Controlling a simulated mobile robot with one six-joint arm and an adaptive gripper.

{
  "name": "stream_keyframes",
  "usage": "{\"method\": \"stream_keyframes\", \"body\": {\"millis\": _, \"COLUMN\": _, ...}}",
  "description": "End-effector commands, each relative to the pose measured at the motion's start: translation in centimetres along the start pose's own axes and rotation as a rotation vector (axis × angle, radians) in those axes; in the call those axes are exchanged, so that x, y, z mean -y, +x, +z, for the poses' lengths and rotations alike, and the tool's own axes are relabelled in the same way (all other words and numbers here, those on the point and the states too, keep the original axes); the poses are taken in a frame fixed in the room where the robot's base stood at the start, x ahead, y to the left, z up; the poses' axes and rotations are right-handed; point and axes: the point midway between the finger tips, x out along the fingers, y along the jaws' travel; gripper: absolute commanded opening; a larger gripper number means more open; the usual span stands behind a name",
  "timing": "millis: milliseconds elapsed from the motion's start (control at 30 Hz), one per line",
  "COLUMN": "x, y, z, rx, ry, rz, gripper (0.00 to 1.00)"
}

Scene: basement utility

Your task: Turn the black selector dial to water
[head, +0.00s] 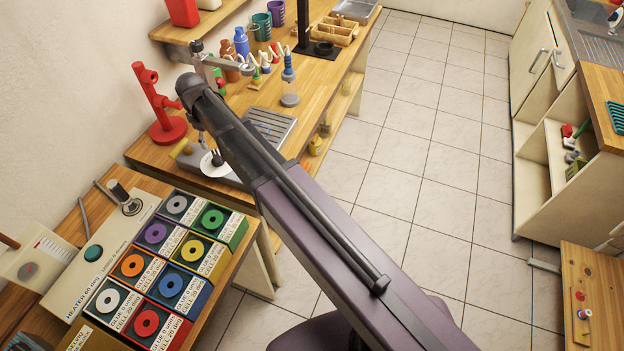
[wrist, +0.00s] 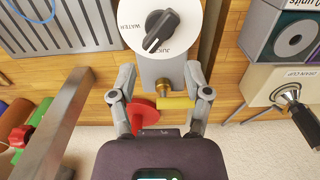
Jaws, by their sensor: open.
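The black selector dial (wrist: 161,31) sits on a round white plate (wrist: 187,18) at the top of the wrist view. The lettering looks upside down, with WATER left of the dial and JUICE just below it. The dial's bar is slanted, its lower-left end close to JUICE. My gripper (wrist: 160,72) is open, its two fingers apart below the plate, with nothing held. A brass fitting and yellow handle (wrist: 177,102) show between the fingers. In the head view the white plate (head: 207,166) is partly hidden beneath my arm.
A red stand (head: 168,130) is left of the dispenser. Coloured boxes (head: 171,285) and a heater unit (head: 97,255) fill the near bench. Tiled floor (head: 400,190) is clear at right.

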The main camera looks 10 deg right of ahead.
Motion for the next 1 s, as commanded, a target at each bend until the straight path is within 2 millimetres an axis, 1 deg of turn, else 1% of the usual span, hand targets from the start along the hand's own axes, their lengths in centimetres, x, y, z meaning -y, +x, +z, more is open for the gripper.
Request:
{"method": "stream_keyframes", "body": {"millis": 33, "x": 0.0, "y": -0.9, "z": 0.0, "rx": 0.000, "ry": 0.000, "rz": 0.000, "gripper": 0.63}}
{"method": "stream_keyframes", "body": {"millis": 400, "x": 0.0, "y": -3.9, "z": 0.0, "rx": 0.000, "ry": 0.000, "rz": 0.000, "gripper": 0.63}}
{"method": "stream_keyframes", "body": {"millis": 800, "x": 0.0, "y": -6.2, "z": 0.0, "rx": 0.000, "ry": 0.000, "rz": 0.000, "gripper": 0.63}}
{"method": "stream_keyframes", "body": {"millis": 833, "x": 0.0, "y": -6.3, "z": 0.0, "rx": 0.000, "ry": 0.000, "rz": 0.000, "gripper": 0.63}}
{"method": "stream_keyframes", "body": {"millis": 900, "x": -0.2, "y": -5.5, "z": 0.7, "rx": 0.000, "ry": 0.013, "rz": 0.000, "gripper": 0.63}}
{"method": "stream_keyframes", "body": {"millis": 1000, "x": -0.5, "y": -5.0, "z": 1.5, "rx": 0.000, "ry": 0.036, "rz": 0.000, "gripper": 0.63}}
